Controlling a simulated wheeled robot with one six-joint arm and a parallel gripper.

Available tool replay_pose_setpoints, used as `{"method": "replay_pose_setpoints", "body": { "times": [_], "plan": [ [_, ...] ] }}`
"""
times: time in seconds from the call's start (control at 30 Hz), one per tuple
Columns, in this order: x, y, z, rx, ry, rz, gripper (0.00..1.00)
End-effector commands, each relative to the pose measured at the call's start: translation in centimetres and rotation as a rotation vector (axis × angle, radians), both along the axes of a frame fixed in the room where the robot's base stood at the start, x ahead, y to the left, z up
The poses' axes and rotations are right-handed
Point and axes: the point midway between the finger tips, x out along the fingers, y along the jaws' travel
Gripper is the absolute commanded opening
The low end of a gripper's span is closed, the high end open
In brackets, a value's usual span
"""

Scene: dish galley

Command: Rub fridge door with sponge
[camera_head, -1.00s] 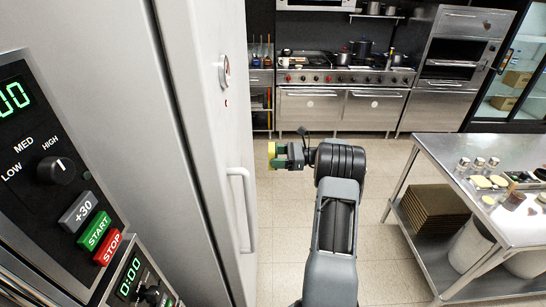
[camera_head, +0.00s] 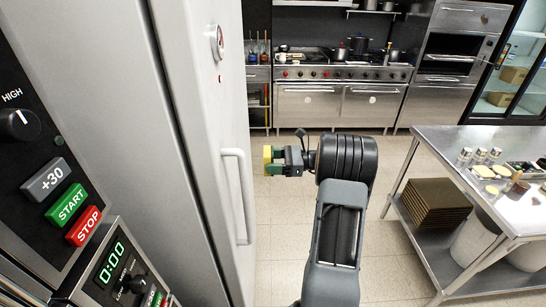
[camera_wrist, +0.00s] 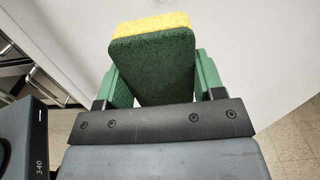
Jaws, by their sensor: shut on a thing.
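The sponge (camera_head: 268,159) is yellow with a green scouring side. My gripper (camera_head: 281,160) is shut on it, and it sticks out past the fingertips toward the left. In the wrist view the sponge (camera_wrist: 152,62) sits between the green fingers of my gripper (camera_wrist: 153,85), green side toward the camera. The fridge door (camera_head: 180,100) is a tall pale grey panel at left with a vertical handle (camera_head: 237,195). The sponge is to the right of the handle in the head view. A pale panel fills much of the wrist view behind the sponge; I cannot tell whether they touch.
A microwave panel (camera_head: 45,150) with buttons stands at the near left. A steel table (camera_head: 480,150) with sponges and jars stands at right, with brown trays (camera_head: 435,203) below. A range (camera_head: 340,90) lines the back wall. The tiled floor between is clear.

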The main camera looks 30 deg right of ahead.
Motion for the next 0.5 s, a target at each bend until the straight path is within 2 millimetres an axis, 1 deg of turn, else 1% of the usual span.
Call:
{"method": "replay_pose_setpoints", "body": {
  "times": [0.07,0.17,0.5],
  "plan": [
    [-0.5,0.6,-0.4,0.006,0.006,0.002,0.43],
    [-0.6,1.3,-0.8,0.009,0.007,0.005,0.43],
    [1.0,4.0,-0.8,0.002,-0.005,0.006,0.43]
  ]
}}
